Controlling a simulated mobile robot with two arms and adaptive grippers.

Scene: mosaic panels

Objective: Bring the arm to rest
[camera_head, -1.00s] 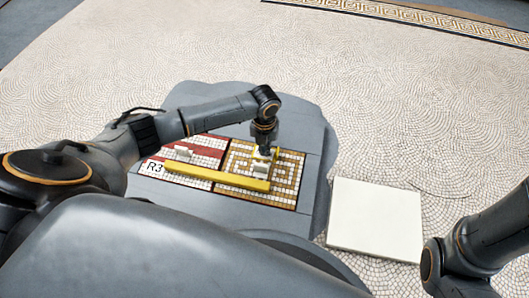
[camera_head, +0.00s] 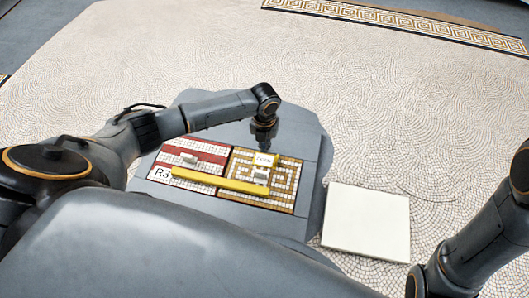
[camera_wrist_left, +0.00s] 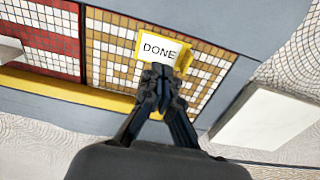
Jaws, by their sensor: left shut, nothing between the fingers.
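My left gripper (camera_head: 263,138) hangs over the far edge of the mosaic panels, its arm reaching in from the left. In the left wrist view its fingers (camera_wrist_left: 160,75) are closed together with nothing between them. Just past the fingertips is a yellow-framed white tag marked DONE (camera_wrist_left: 158,48), which lies on the gold-and-white key-pattern panel (camera_wrist_left: 110,45). The tag also shows in the head view (camera_head: 265,159). My right arm comes in at the right edge, but its gripper is out of view.
A red-and-white panel (camera_head: 207,148) marked R3 lies left of the patterned one. A yellow bar (camera_head: 220,181) lies across both panels. Small light blocks (camera_head: 189,158) sit on them. A white square slab (camera_head: 366,222) lies on the right. The floor (camera_head: 400,120) beyond is clear.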

